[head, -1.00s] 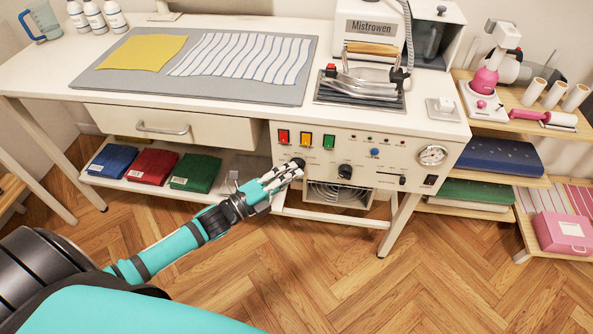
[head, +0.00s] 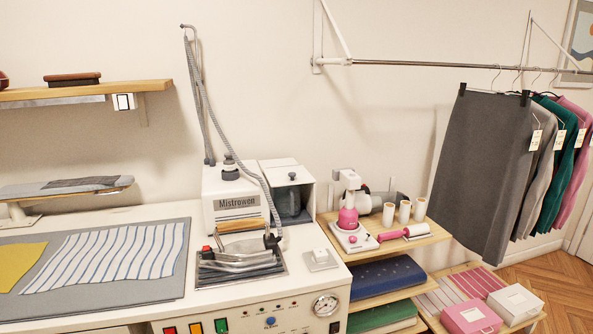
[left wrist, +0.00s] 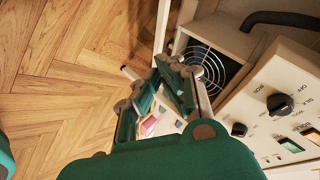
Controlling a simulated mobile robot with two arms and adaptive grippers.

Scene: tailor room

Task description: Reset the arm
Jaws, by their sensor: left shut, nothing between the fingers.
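My left gripper (left wrist: 165,90) shows in the left wrist view, its green fingers closed with nothing between them. It is beside the white control panel (left wrist: 285,95) of the ironing station, with a black knob (left wrist: 280,104) at the right. A round fan grille (left wrist: 205,68) lies beyond the fingers. No contact with the panel can be made out. Neither arm shows in the head view, and my right gripper is in no view.
The head view shows the worktable (head: 100,220) with an iron (head: 238,252) on its rest and a striped cloth (head: 110,255). A shelf unit (head: 385,275) stands to the right, with hanging garments (head: 480,150) beyond. Wooden floor (left wrist: 60,60) is clear left of the gripper.

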